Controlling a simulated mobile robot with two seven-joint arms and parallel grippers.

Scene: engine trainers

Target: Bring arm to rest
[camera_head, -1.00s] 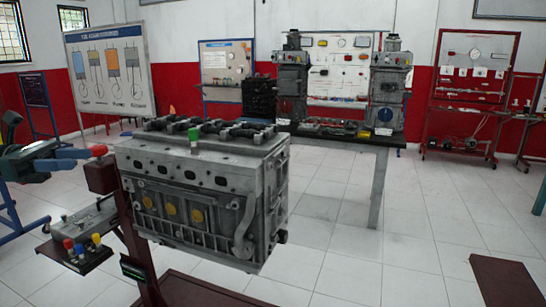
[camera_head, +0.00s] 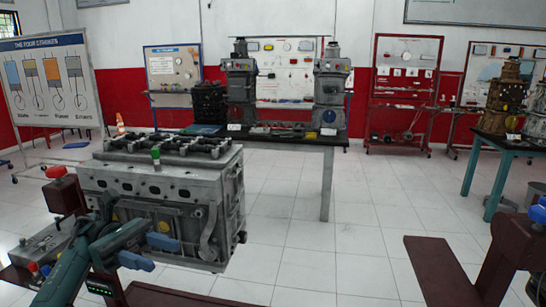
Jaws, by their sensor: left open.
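My left gripper (camera_head: 150,252) comes in from the lower left on a teal and dark arm. Its two blue fingers are spread apart with nothing between them. It shows in front of the lower left of a grey engine block (camera_head: 115,187) and covers part of the block and its stand. I cannot tell whether it touches them. My right gripper is not seen.
The block sits on a dark red stand (camera_head: 66,195) with a red knob (camera_head: 55,172). Another dark red stand (camera_head: 440,272) is at lower right. Behind are a workbench (camera_head: 327,185) and a teal table (camera_head: 468,172). Open tiled floor lies between.

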